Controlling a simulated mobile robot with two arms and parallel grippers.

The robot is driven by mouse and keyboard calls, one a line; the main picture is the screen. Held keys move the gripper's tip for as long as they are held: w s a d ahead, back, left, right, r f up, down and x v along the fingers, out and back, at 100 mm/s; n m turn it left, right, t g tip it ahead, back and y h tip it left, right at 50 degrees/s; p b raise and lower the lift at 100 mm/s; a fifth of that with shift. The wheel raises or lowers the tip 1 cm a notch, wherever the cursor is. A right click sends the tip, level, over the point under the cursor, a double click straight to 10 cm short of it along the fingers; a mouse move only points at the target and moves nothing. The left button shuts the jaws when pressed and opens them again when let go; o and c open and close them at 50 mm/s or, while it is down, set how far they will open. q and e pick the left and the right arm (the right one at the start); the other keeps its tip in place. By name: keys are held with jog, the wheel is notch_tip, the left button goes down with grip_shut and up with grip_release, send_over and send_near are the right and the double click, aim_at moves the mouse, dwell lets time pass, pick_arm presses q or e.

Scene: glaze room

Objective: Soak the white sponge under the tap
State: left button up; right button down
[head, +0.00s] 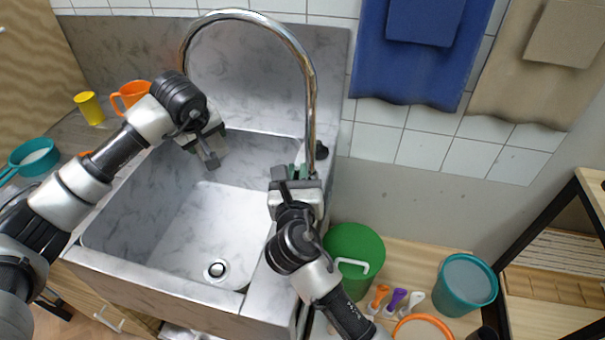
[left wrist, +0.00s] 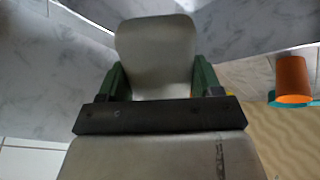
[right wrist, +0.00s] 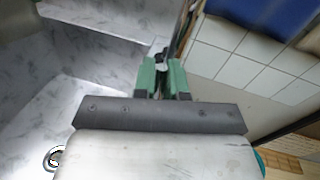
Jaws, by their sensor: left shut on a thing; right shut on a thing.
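My left gripper (head: 210,158) is over the sink (head: 255,215), under the tap's (head: 309,90) arched spout. In the left wrist view, its green fingers (left wrist: 163,82) are shut on the white sponge (left wrist: 156,50), which looks pale grey in shade. The sponge cannot be made out clearly in the head view. The spout's end is hidden behind my left wrist, and I see no running water. My right gripper (head: 297,172) is at the foot of the tap, by the sink's back right corner. In the right wrist view, its fingers (right wrist: 161,78) are close together around a small shiny part, likely the tap's lever.
An orange mug (head: 130,94), a yellow cup (head: 89,107) and a teal pan (head: 33,157) stand left of the sink. A green bucket (head: 354,250), a teal bucket (head: 466,285) and small tools are at the right. Blue and beige cloths hang on the wall.

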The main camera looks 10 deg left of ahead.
jog(key=shift+a, duration=0.1)
jog(key=c, duration=1.2)
grip_release()
jog(key=shift+s, duration=0.1)
jog(key=s, duration=1.1)
jog(key=shift+s+d+r, duration=0.1)
jog(key=shift+s+d, duration=0.25)
jog(key=shift+s, duration=0.05)
